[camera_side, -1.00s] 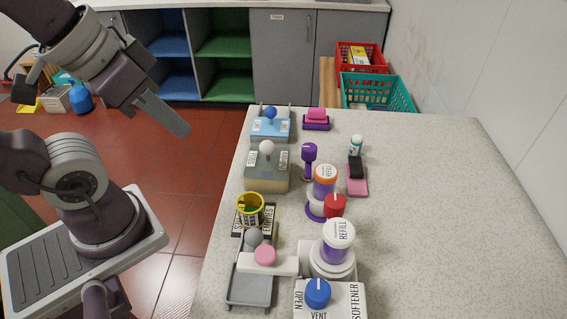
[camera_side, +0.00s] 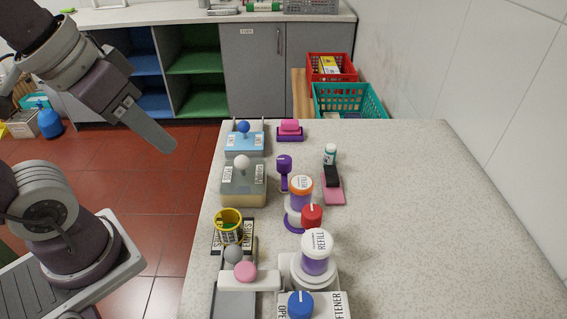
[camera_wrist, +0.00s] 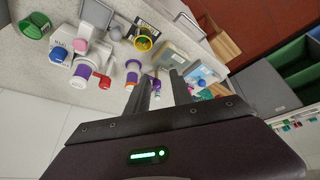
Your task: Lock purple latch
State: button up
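The purple latch (camera_side: 284,166) stands on the stone worktop behind the orange-lidded jar, its rounded purple head upright on a narrow stem. In the wrist view the purple latch (camera_wrist: 156,84) appears small, beyond and between my fingertips. My gripper (camera_side: 168,145) is in the air left of the worktop's far left corner, well away from the latch. In the side view its fingers overlap. In the wrist view my gripper (camera_wrist: 160,85) shows two fingers apart with nothing held. The latch's fine detail is too small to read.
A white-knobbed box (camera_side: 243,185) and a blue-knobbed box (camera_side: 244,140) stand left of the latch. An orange-lidded jar (camera_side: 301,190) with a red knob is in front. A pink-and-black block (camera_side: 333,188) lies to the right. The worktop's right side (camera_side: 430,220) is clear.

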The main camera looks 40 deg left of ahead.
jog(key=o, duration=0.4)
jog(key=w+n, duration=0.1)
jog(key=w, duration=0.2)
jog(key=w+n+g, duration=0.1)
jog(key=w, duration=0.2)
jog(key=w+d+n+g, duration=0.1)
jog(key=w+n, duration=0.1)
jog(key=w, duration=0.1)
jog(key=shift+w+r, duration=0.2)
jog(key=shift+w, duration=0.1)
jog(key=n+g, duration=0.3)
jog(key=n, duration=0.4)
send_over(284, 159)
notch_tip(284, 159, down, 10)
jog(key=shift+f, duration=0.1)
notch_tip(284, 159, down, 7)
jog(key=shift+r, duration=0.1)
jog(key=shift+m, duration=0.3)
grip_shut()
